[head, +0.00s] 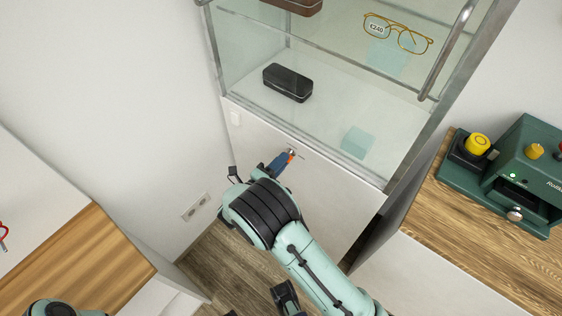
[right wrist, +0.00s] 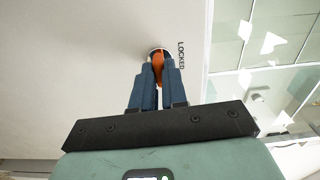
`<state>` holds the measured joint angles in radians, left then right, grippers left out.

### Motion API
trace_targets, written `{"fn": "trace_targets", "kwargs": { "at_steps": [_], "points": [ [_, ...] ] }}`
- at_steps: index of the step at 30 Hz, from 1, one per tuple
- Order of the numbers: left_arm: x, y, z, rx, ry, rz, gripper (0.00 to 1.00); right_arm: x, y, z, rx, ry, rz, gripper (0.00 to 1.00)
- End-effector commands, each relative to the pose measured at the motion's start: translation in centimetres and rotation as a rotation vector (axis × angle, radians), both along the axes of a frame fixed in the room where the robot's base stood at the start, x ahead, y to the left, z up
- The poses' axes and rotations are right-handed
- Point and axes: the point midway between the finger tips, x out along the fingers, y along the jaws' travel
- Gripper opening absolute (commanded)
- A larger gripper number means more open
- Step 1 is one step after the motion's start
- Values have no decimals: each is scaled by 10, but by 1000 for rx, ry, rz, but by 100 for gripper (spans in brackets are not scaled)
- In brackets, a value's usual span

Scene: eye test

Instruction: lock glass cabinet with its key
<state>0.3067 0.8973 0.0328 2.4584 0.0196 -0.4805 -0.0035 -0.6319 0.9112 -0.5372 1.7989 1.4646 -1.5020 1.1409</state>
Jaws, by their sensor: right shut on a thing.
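The glass cabinet (head: 335,65) stands ahead, with a white panel (head: 330,190) below its glass. A small round lock (head: 291,151) sits in the top of that panel. My right gripper (head: 287,158) is at the lock and shut on an orange key (right wrist: 158,66). The key's bow shows between the blue fingers, right in front of the lock ring (right wrist: 157,51). Its shaft is hidden, so how deep it sits I cannot tell. The word LOCKED (right wrist: 181,55) is printed just right of the lock in the right wrist view.
Inside the cabinet are a black case (head: 288,82) and gold glasses (head: 398,34). A metal handle (head: 448,50) stands out at the right. A wooden counter (head: 480,235) with a green machine (head: 525,165) is at right. Another wooden top (head: 85,265) is at lower left.

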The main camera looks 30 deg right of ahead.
Motion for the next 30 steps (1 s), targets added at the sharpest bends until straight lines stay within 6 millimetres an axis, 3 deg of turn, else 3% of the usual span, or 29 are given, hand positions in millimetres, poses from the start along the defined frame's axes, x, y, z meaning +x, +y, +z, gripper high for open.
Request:
{"fn": "trace_targets", "kwargs": {
  "at_steps": [15,30],
  "points": [
    [-28,-13,26,-36,77,-33,65,0,0,2,-151,363,-2,0],
    [-36,-12,44,-39,104,-37,65,0,0,2,-333,803,-1,0]
  ]
}}
